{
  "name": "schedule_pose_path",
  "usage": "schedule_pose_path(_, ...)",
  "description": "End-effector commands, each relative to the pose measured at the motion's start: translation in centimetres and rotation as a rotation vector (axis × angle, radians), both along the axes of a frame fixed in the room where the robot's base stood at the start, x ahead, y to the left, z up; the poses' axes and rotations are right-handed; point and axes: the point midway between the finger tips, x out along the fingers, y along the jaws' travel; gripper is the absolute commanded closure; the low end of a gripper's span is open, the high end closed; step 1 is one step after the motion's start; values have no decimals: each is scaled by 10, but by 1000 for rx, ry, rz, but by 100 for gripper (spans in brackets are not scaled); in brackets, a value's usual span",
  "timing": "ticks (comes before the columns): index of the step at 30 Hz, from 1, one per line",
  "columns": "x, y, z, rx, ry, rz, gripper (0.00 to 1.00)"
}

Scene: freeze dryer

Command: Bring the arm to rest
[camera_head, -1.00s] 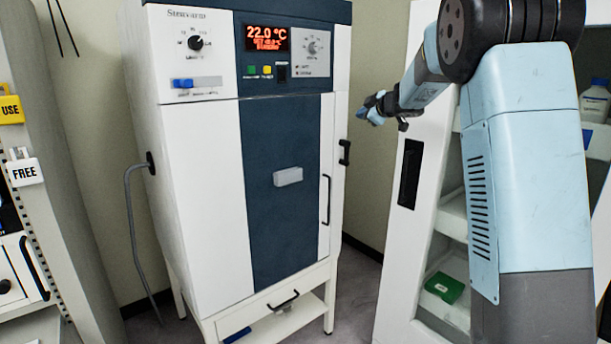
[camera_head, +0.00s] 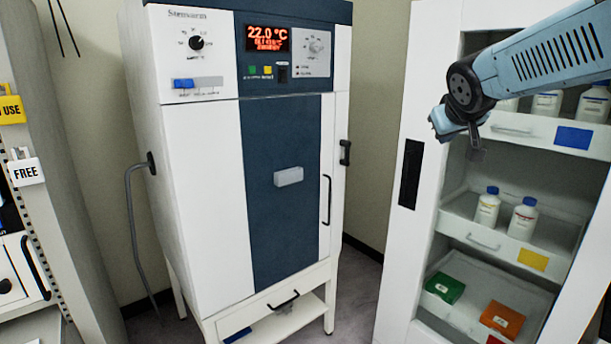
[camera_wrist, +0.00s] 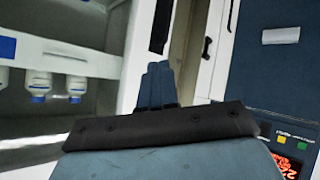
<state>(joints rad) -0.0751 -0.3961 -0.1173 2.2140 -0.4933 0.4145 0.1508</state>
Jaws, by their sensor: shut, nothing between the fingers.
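My arm (camera_head: 552,50) is light blue with dark joints and reaches in from the upper right in the head view. It is folded, with its end in front of the open cabinet. My gripper (camera_head: 476,152) is small and partly hidden by the wrist there. In the wrist view my gripper (camera_wrist: 160,68) shows its dark fingers close together, with nothing held between them. It appears clear of the shelves and the freeze dryer.
The white and blue freeze dryer (camera_head: 285,220) stands left of the arm, door shut, display reading 22.0 °C. The open white cabinet (camera_head: 425,110) at right holds bottles (camera_head: 487,207), a green box (camera_head: 445,288) and an orange box (camera_head: 502,318). Bare floor (camera_head: 352,300) shows between them.

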Motion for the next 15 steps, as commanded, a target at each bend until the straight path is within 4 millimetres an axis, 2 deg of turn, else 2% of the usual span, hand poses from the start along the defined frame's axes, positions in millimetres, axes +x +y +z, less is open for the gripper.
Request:
schedule_pose_path(1,-23,3,-8,28,32,-17,100)
schedule_pose_path(9,-138,33,-68,192,252,-70,100)
schedule_pose_path(12,-173,46,-87,241,323,-71,100)
schedule_pose_path(15,-198,57,-101,278,375,-68,100)
